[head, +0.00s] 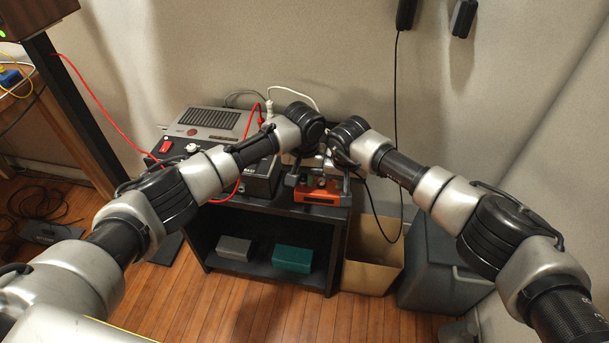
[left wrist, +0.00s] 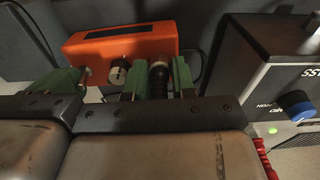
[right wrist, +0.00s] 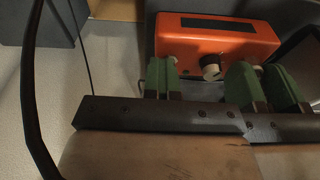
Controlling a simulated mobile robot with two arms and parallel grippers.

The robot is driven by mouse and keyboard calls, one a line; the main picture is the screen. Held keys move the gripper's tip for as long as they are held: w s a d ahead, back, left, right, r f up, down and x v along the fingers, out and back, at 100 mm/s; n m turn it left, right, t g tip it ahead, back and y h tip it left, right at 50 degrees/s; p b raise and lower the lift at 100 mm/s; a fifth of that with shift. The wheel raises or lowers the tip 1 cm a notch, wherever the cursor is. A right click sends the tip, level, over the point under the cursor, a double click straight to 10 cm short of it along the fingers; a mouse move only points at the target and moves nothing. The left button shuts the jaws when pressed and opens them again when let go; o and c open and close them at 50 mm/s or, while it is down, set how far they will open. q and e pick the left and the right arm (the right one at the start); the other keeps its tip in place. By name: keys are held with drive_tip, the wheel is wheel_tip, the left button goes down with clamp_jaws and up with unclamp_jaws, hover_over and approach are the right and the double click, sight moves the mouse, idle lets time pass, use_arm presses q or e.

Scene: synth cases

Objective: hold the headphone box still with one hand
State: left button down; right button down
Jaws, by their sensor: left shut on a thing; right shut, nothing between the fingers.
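The headphone box is an orange box (head: 317,194) at the front right of the black shelf top. Its front, with a pale knob and a dark slot on top, shows in the left wrist view (left wrist: 130,42) and the right wrist view (right wrist: 215,38). My left gripper (left wrist: 158,75) is shut on a black ribbed plug (left wrist: 158,80), held at the box's front, right of the knob. Whether the plug is in a socket is hidden. My right gripper (right wrist: 162,72) is shut and empty at the front's other end. I cannot tell whether its fingertips touch the box.
A black device with a blue knob (left wrist: 293,108) stands right beside my left gripper. A grey vented unit (head: 212,122) is at the back left. A black cord (head: 396,90) hangs on the wall at the right. A cardboard bin (head: 372,262) stands beside the shelf.

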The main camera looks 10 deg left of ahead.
use_arm(q)
drive_tip(key=shift+d, duration=0.25)
use_arm(e)
drive_tip(key=shift+s+a+f, duration=0.2)
drive_tip(key=shift+a, duration=0.1)
